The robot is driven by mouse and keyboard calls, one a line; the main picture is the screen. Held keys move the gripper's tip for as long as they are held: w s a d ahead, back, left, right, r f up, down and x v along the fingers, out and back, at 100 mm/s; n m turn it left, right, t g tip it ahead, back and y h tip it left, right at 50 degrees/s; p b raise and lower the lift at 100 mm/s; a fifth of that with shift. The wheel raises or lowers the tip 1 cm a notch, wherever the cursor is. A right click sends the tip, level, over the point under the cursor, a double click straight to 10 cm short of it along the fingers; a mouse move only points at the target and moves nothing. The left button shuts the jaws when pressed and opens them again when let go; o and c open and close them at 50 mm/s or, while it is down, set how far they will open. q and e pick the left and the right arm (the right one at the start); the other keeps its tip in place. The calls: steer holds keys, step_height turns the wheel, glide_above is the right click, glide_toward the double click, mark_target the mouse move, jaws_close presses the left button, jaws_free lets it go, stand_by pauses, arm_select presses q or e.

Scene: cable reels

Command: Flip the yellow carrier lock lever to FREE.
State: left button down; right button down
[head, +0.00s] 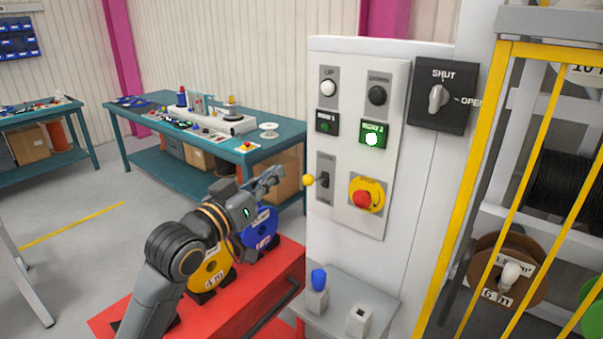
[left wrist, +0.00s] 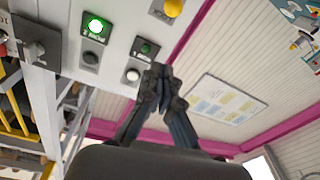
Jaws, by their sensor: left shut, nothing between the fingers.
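The yellow ball-ended lever (head: 309,180) sticks out to the left from a slot plate (head: 325,183) on the white control panel (head: 347,225). Its yellow ball also shows at the top of the left wrist view (left wrist: 173,8). The lettering on its plate is too small to read. My left gripper (head: 277,178) is shut and empty, left of the ball in the head view. In the left wrist view its closed fingertips (left wrist: 158,72) appear below the ball, beside the white button (left wrist: 132,75). Contact with the lever is not visible. My right gripper is not in view.
The panel also carries a lit green lamp (head: 372,138), a red stop knob (head: 362,199) and a SHUT/OPEN rotary switch (head: 438,98). A blue knob (head: 319,279) stands on the ledge below. A red cart (head: 270,299) holds reels beneath my arm. A yellow-framed cage stands right.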

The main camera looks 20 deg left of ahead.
arm_select(q)
steer(key=shift+w, duration=0.15)
steer(key=r+p, duration=0.1)
steer(key=p, duration=0.3)
glide_above(315, 180)
steer(key=s+a, duration=0.3)
steer(key=f, duration=0.2)
steer(key=d+f, duration=0.1)
steer(key=f, duration=0.1)
steer(key=shift+s+p, duration=0.2)
steer(key=shift+p, duration=0.2)
